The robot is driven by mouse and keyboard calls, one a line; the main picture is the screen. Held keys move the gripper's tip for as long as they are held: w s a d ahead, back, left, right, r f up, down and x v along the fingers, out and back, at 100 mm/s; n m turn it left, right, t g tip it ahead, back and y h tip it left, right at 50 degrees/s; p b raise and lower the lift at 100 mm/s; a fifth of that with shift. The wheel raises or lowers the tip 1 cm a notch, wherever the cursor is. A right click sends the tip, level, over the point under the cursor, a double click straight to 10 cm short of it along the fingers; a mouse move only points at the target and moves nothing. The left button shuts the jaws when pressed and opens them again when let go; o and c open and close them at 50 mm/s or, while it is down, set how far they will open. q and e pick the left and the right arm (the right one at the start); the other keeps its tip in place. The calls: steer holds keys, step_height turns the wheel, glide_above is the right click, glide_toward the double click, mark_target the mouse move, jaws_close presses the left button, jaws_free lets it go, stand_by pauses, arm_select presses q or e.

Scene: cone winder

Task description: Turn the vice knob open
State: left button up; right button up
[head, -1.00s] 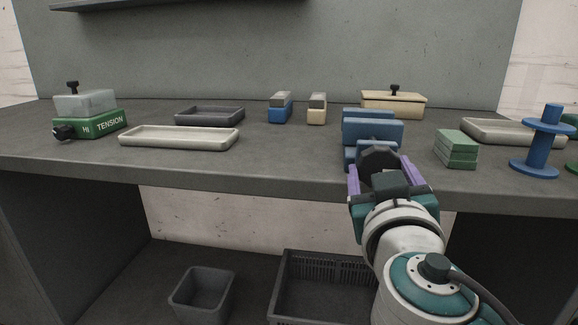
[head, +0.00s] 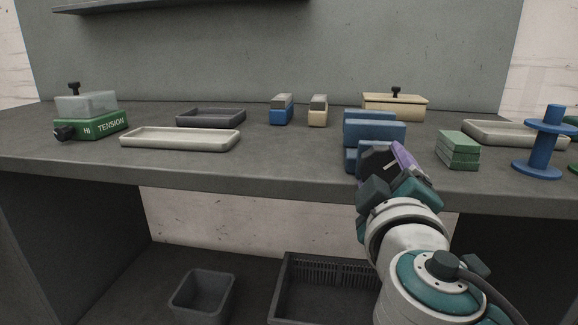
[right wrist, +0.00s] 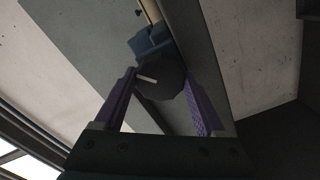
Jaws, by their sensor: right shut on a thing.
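The blue vice (head: 375,130) stands near the front edge of the grey workbench, right of centre in the head view. Its dark round knob (head: 378,159) faces me and is partly hidden by my right gripper (head: 388,166). In the right wrist view the knob (right wrist: 164,84) sits between the two purple fingers and shows a white mark line to its left. My right gripper (right wrist: 163,92) is shut on the knob and looks rolled over. Part of the blue vice (right wrist: 150,45) shows behind the knob. My left gripper is not in view.
Green blocks (head: 457,150) and a blue spool (head: 543,145) stand right of the vice. A pale tray (head: 180,139) and a green tension box (head: 92,126) are at left. The bench between the pale tray and the vice is clear. Bins (head: 203,295) sit below.

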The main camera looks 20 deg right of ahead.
steer(key=n, duration=0.4)
steer(key=shift+r+n+p, duration=0.1)
steer(key=shift+n+p, duration=0.2)
steer(key=shift+p, duration=0.1)
steer(key=shift+n+p, duration=0.3)
steer(key=shift+n, duration=1.1)
steer(key=o, duration=1.3)
steer(key=v, duration=1)
steer(key=shift+d, duration=0.1)
